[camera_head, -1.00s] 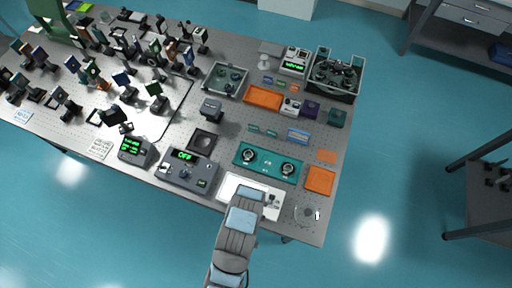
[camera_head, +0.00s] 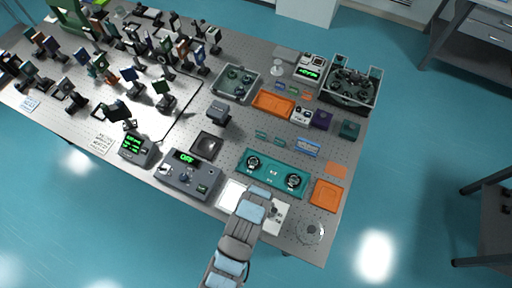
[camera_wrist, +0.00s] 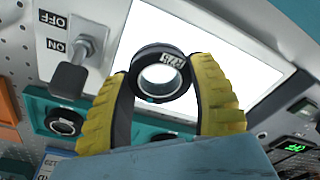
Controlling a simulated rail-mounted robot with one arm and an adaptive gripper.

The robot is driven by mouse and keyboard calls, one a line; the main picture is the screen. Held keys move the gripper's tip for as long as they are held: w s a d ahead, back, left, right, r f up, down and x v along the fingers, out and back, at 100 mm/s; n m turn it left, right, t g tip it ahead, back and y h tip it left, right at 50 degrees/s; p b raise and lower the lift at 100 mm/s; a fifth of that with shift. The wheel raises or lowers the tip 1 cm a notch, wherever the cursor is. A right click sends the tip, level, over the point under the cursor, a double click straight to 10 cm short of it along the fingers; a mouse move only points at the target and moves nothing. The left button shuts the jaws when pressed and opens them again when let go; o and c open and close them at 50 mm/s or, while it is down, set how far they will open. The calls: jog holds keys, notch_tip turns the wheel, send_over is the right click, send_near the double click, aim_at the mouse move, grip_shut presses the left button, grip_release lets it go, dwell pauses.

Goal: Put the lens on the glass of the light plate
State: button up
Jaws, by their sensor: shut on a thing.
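The lens (camera_wrist: 160,76) is a short black ring with clear glass and white lettering. In the wrist view my gripper (camera_wrist: 160,92) has its yellow-padded fingers shut on either side of the lens. Behind the lens is the bright white glass (camera_wrist: 215,48) of the light plate, and the lens overlaps its near edge. I cannot tell whether they touch. The plate's switch (camera_wrist: 80,62) is marked OFF and ON. In the head view the light plate (camera_head: 231,194) lies at the table's front edge; my arm covers its middle and hides the lens and fingertips.
A teal panel (camera_head: 272,174) with two round mounts lies behind the plate. A grey control box (camera_head: 187,180) reading OFF stands left. An orange tray (camera_head: 327,194) and a clear round dish (camera_head: 309,231) lie right. Many optics crowd the table's left.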

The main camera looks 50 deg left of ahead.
jog(key=shift+f, duration=0.1)
jog(key=o, duration=1.2)
jog(key=shift+c, duration=0.2)
jog(key=shift+r, duration=0.25)
jog(key=shift+d+r+b, duration=0.1)
jog(key=shift+r+b, duration=0.25)
jog(key=shift+r, duration=0.85)
notch_tip(320, 180, up, 10)
jog(key=d+p, duration=0.1)
jog(key=p, duration=0.4)
jog(key=shift+s+f+p, duration=0.25)
jog(key=shift+p, duration=0.05)
